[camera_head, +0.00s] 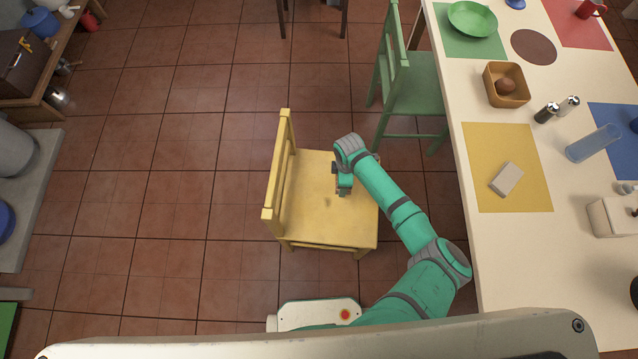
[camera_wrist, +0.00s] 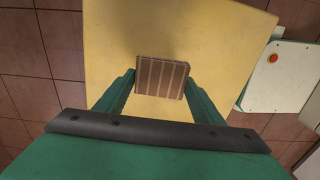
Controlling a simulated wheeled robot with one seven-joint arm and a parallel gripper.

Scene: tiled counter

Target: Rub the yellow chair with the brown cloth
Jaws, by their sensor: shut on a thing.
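The yellow chair (camera_head: 325,224) stands on the tiled floor in the middle of the head view, its backrest on the left. Its yellow seat (camera_wrist: 215,35) fills much of the wrist view. My gripper (camera_head: 343,188) is over the seat. In the wrist view my gripper (camera_wrist: 160,85) is shut on the brown cloth (camera_wrist: 162,77), a small brown piece with pale stripes between the two fingers. The cloth is close above or on the seat; I cannot tell whether it touches. In the head view the cloth is hidden or too small to make out.
A green chair (camera_head: 415,100) stands behind, to the right. A long white table (camera_head: 500,250) runs along the right with a yellow mat (camera_head: 480,165), a pale block (camera_head: 507,179) and a wooden bowl (camera_head: 492,82). The floor left of the yellow chair is clear.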

